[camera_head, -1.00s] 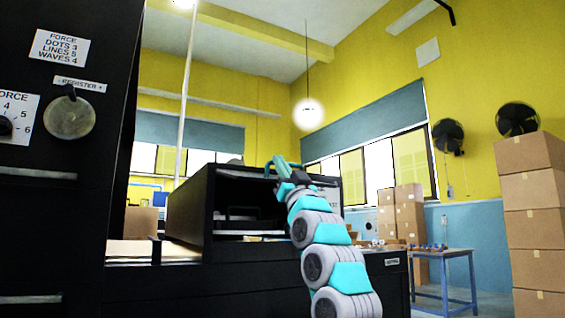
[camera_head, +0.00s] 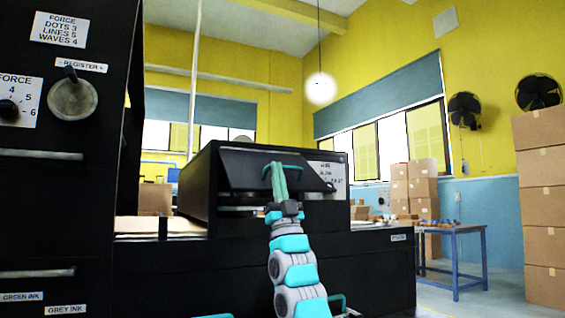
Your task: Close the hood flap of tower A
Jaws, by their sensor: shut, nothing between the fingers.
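The hood flap (camera_head: 240,172) is a dark panel on the front of a black housing (camera_head: 198,186) in the middle of the head view. It hangs tilted, its lower edge standing out from the housing, with a gap beneath it. No tower letter is readable on the housing.
A tall black cabinet (camera_head: 60,190) with knobs and labels fills the left. A black counter (camera_head: 200,285) runs below the housing. A blue table (camera_head: 455,228) and stacked cartons (camera_head: 550,190) stand at the right, with open floor near them.

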